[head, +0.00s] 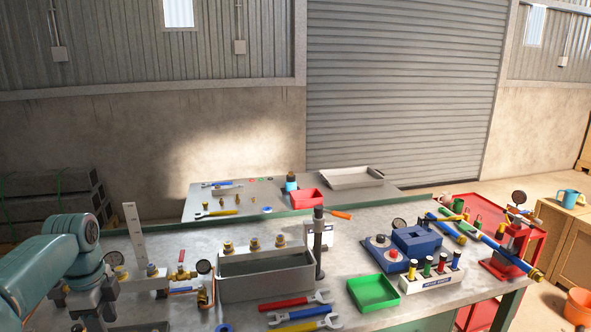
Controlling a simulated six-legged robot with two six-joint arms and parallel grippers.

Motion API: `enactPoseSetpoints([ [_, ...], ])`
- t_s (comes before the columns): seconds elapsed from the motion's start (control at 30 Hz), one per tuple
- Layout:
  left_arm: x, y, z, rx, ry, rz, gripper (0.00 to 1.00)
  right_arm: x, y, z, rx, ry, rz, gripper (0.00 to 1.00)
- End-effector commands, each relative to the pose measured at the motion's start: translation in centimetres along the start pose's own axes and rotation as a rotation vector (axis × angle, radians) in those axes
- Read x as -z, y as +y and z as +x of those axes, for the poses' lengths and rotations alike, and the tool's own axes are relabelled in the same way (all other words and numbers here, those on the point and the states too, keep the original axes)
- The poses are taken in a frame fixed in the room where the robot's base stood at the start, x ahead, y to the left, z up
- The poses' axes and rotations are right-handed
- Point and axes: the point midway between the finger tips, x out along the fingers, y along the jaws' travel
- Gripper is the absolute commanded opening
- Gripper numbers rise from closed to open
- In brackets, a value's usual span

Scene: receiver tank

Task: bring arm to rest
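My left arm (72,240), teal with dark grey joints, comes in from the left edge and bends down over the left end of the near workbench. Its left gripper (94,307) points down among the brass and steel fittings there, close to the bottom edge of the picture. The fingertips are partly cut off and merge with dark parts behind, so I cannot tell how far apart they are. I see nothing clearly held. My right arm and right gripper are not in view.
Several wrenches (297,301), a green tray (373,293), a blue vise-like block (416,243) and a red stand (511,252) fill the bench's right. A second table (235,196) stands behind.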

Motion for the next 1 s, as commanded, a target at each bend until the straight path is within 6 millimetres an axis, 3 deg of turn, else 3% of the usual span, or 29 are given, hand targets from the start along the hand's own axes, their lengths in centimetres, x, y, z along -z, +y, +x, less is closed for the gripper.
enactPoseSetpoints([
  [0.07, 0.1, -0.1, 0.3, -0.003, 0.001, -0.001, 0.44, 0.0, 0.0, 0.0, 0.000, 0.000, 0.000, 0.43],
  [0.37, 5.2, -0.9, 8.7, -0.009, 0.069, -0.135, 0.44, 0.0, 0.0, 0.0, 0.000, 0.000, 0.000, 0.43],
  [0.53, 8.8, 0.3, 14.4, -0.025, 0.122, -0.252, 0.44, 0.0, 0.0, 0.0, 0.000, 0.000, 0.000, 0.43],
  [0.63, 11.6, 2.2, 18.7, -0.051, 0.163, -0.357, 0.44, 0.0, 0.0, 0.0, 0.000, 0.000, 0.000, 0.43],
  [0.77, 16.2, 7.5, 25.7, -0.114, 0.226, -0.577, 0.44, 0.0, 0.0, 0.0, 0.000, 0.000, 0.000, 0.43],
  [0.9, 20.3, 16.4, 31.9, -0.208, 0.267, -0.908, 0.44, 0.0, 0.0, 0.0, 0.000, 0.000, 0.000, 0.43],
  [1.0, 21.5, 22.6, 34.0, -0.261, 0.263, -1.136, 0.44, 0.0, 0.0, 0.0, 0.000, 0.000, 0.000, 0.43],
])
